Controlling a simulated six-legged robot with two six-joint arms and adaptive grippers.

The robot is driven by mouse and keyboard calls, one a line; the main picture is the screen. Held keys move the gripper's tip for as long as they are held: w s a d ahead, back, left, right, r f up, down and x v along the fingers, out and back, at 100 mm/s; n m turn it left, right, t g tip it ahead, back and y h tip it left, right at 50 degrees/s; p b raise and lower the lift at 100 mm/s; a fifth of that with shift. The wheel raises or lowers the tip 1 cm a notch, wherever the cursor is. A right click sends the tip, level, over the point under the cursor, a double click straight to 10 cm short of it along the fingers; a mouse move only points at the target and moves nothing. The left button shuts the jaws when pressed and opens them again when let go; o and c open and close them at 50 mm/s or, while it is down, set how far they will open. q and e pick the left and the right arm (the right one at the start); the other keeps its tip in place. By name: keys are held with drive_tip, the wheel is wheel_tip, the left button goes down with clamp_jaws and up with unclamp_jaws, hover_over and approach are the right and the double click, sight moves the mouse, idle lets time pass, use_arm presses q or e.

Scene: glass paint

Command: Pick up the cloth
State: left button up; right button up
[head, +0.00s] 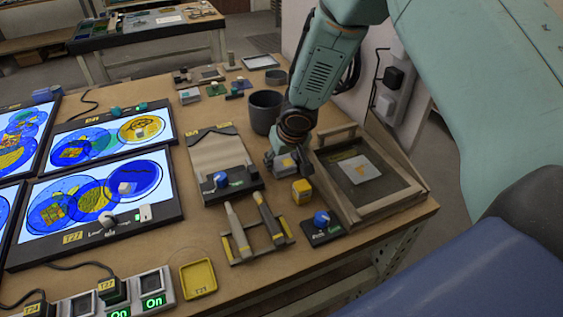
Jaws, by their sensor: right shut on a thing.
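My right gripper (284,164) is low over the table, between the beige sheet board and the wooden-framed tray. It is shut on a small grey and yellow thing, mostly hidden by the fingers, which I cannot identify. A pale, flat square (362,168), possibly the cloth, lies in the wooden-framed tray (415,187) to the right, apart from the gripper. A yellow block (302,190) sits just below the gripper; I cannot tell whether they touch. My left gripper is not in view.
A dark grey cup (264,112) stands behind the gripper. A rack (236,260) with two brush-like tools, a blue-knob box (322,228) and a yellow tray (198,278) are in front. Lit screens (95,205) fill the left. The table's right edge is close to the framed tray.

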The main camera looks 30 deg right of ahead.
sight(283, 161)
drive_tip(key=shift+r, duration=0.1)
drive_tip(key=shift+r, duration=0.2)
wheel_tip(283, 161, up, 8)
drive_tip(key=p, duration=0.6)
drive_tip(key=shift+p, duration=0.4)
drive_tip(key=shift+r+p, duration=0.45)
drive_tip(key=shift+r, duration=0.35)
